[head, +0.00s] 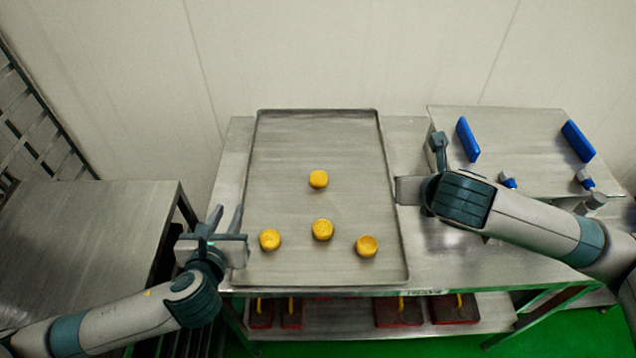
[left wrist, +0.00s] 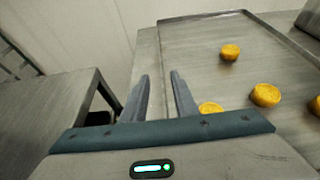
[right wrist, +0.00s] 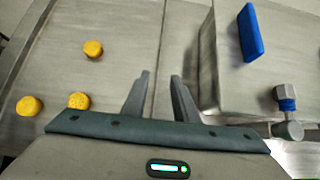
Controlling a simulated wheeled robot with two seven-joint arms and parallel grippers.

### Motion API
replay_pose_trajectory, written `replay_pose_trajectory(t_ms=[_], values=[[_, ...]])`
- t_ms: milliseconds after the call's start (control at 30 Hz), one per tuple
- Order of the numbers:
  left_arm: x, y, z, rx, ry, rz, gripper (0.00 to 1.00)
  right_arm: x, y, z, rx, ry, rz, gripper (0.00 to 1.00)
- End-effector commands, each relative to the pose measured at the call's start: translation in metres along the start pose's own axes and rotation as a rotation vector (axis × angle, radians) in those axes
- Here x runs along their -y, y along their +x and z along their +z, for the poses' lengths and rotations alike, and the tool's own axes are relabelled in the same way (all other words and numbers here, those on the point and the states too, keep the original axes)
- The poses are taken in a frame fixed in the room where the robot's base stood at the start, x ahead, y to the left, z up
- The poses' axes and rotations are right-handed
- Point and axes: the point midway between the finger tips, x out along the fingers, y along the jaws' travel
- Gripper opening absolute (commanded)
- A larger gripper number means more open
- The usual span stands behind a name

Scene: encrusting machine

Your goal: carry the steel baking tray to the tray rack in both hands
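The steel baking tray (head: 285,145) lies flat on a steel table and carries several yellow round pieces (head: 318,179). My left gripper (head: 226,220) is open and empty at the tray's left edge, near its front corner. In the left wrist view its fingers (left wrist: 162,95) are spread, the right one overlapping the tray rim. My right gripper (head: 425,160) is by the tray's right edge. In the right wrist view its fingers (right wrist: 160,97) are spread and empty, with the tray's right rim showing between them. I cannot tell whether either gripper touches the tray.
A metal lattice frame (head: 35,125) stands at far left; I cannot tell whether it is the tray rack. A bare steel surface (head: 85,235) is below it. A steel machine top (head: 520,125) with blue parts stands right of the tray. Dark red trays (head: 455,309) sit on the lower shelf.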

Motion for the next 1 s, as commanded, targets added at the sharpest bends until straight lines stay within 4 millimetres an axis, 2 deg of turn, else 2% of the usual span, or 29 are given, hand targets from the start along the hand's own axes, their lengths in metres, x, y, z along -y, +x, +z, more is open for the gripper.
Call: replay_pose_trajectory(t_ms=[67,667,867,1000], values=[[0.000,0.003,-0.007,0.000,0.001,0.000,0.27,0.000,0.006,-0.005,0.000,0.000,0.000,0.27],[0.000,0.008,-0.007,0.000,0.000,0.001,0.27,0.000,0.011,-0.005,-0.001,0.000,-0.001,0.27],[0.000,0.026,-0.006,0.002,0.002,0.002,0.27,0.001,0.028,-0.006,-0.002,0.000,-0.003,0.27],[-0.001,0.046,-0.006,0.001,0.002,0.002,0.27,0.000,0.048,-0.006,-0.002,0.002,-0.002,0.27]])
